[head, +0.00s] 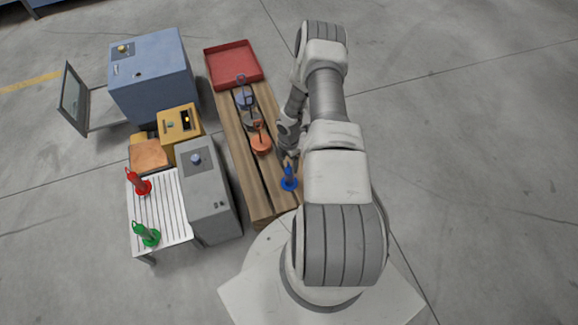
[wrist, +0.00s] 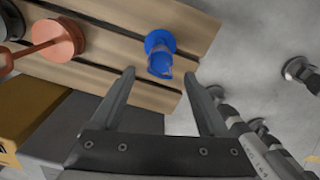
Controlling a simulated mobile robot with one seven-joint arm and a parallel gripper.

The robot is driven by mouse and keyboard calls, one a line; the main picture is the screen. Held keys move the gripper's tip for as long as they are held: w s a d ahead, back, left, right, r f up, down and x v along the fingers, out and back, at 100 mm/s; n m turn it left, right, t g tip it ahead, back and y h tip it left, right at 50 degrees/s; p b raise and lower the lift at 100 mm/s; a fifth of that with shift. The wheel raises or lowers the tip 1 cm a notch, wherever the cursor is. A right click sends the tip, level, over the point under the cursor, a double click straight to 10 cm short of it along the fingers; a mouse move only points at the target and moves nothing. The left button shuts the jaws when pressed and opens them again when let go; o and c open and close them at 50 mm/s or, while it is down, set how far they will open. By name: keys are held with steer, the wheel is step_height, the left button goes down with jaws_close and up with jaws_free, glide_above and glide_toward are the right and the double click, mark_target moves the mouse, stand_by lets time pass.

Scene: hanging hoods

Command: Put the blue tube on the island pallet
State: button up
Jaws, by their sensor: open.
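The blue tube (head: 289,180) stands on its round base on the wooden slatted pallet (head: 263,198), near the pallet's near end and right edge. In the wrist view the blue tube (wrist: 160,52) is just beyond my fingertips, roughly centred between them. My gripper (head: 290,160) is open, with nothing between its fingers (wrist: 160,75). In the head view my arm partly hides the gripper and the pallet's right edge. I cannot tell whether a finger touches the tube.
An orange round piece with a handle (head: 260,143) and darker round pieces (head: 246,99) stand further along the pallet. A red tray (head: 233,64) lies at its far end. Grey and blue cabinets stand left; floor right is clear.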

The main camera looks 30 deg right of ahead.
step_height(320, 180, up, 5)
steer(key=shift+f+p, duration=0.1)
steer(key=shift+p, duration=0.5)
steer(key=w+r+m+t+h, duration=0.1)
steer(key=w+r+m, duration=0.2)
steer(key=r, duration=1.1)
steer(key=w+r+m+h, duration=0.2)
steer(key=w+r, duration=0.1)
steer(key=r, duration=1.1)
steer(key=s+a+r+m+t, duration=0.1)
steer(key=s+a+r+m, duration=0.2)
steer(key=r, duration=0.5)
steer(key=s+a+r+m+t, duration=0.15)
steer(key=a+r, duration=0.25)
steer(key=r, duration=0.5)
steer(key=s+a+r+m+t+y, duration=0.1)
steer(key=s+a+r+m, duration=0.3)
steer(key=s, duration=0.5)
steer(key=s+a+r+m+t+y, duration=0.1)
steer(key=s+a+r+m, duration=0.3)
steer(key=s+a+r, duration=0.4)
steer(key=shift+s+a+r+y, duration=0.2)
steer(key=shift+s+a+y, duration=0.35)
steer(key=shift+s, duration=0.35)
steer(key=shift+m, duration=0.25)
